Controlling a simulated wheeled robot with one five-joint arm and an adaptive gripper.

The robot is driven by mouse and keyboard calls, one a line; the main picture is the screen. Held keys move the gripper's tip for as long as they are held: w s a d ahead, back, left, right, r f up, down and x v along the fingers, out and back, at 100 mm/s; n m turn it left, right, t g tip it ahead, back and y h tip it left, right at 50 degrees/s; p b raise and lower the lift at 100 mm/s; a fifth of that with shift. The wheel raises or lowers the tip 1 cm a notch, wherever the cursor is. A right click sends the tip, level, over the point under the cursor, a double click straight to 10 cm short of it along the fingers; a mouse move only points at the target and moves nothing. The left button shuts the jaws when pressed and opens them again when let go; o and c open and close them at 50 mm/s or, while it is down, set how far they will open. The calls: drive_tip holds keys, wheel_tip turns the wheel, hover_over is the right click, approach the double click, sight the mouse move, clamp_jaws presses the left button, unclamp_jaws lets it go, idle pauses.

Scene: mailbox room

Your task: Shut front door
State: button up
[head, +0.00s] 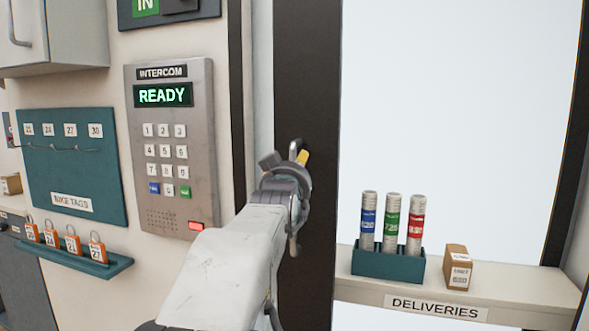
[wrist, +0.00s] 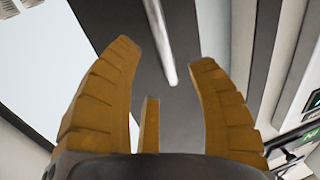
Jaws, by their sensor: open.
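The front door shows in the head view as a dark upright stile (head: 305,60) beside a large pale pane (head: 455,90). In the wrist view, its dark face (wrist: 185,108) lies beyond my fingers, with a slim silver bar (wrist: 160,40) on it, probably the handle. My gripper (head: 300,152) is in front of the stile in the head view. Its yellow fingers are spread in the wrist view (wrist: 165,58), with the bar's near end showing beyond the gap between the tips. Nothing is held. Contact with the door, and how far the door stands open, cannot be told.
A grey intercom (head: 172,215) reading READY is on the wall left of my arm. A teal tag board (head: 75,175) and padlock shelf (head: 95,268) are further left. The DELIVERIES shelf (head: 520,290) at right bears a tube rack (head: 385,265) and small box (head: 457,268).

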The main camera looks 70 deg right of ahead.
drive_tip(key=x, duration=0.6)
drive_tip(key=shift+d+p, duration=0.15)
drive_tip(key=shift+p, duration=0.25)
clamp_jaws()
idle(0.4)
